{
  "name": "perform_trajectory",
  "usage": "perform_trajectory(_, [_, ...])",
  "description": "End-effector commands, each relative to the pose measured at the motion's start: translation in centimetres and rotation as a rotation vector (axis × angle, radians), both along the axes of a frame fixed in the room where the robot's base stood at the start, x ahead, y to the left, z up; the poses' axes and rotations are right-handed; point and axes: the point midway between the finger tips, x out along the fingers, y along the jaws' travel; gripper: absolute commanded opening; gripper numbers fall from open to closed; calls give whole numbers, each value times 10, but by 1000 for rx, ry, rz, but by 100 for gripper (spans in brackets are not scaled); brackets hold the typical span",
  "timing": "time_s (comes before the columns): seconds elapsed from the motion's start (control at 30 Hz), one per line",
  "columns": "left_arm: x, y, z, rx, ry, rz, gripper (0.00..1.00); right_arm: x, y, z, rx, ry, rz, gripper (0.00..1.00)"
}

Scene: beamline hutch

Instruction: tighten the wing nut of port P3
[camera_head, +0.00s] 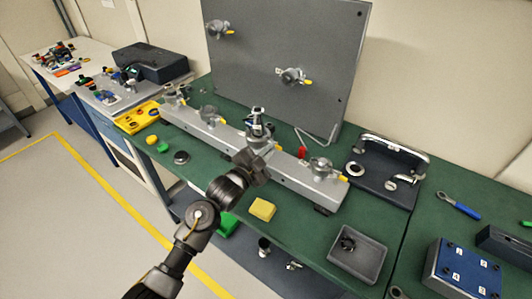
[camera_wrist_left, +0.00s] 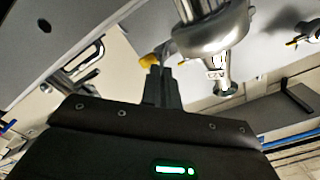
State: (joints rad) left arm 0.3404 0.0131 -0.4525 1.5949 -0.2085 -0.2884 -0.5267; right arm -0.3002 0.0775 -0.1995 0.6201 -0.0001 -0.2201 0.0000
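A row of metal ports stands on the grey rail (camera_head: 224,136). Port labels are too small to read, so I cannot tell for sure which is P3. My left gripper (camera_head: 262,152) is at the port (camera_head: 257,126) near the rail's middle and hides part of it. In the left wrist view, the gripper's fingers (camera_wrist_left: 162,86) are close together. A yellow-tipped wing (camera_wrist_left: 150,60) shows just beyond the fingertips, beside the round metal port body (camera_wrist_left: 215,35). I see nothing clearly between the fingers; contact with the wing is unclear. My right gripper is not in view.
An upright grey panel (camera_head: 270,50) with two more ports stands behind the rail. A dark case with a metal handle (camera_head: 397,146) stands right.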

Motion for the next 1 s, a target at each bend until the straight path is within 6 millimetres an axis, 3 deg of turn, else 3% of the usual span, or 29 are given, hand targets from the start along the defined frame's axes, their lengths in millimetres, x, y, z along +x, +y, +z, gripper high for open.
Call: perform_trajectory(1.0, [-3,-4,-20,783,-565,-1,0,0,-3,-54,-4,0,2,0])
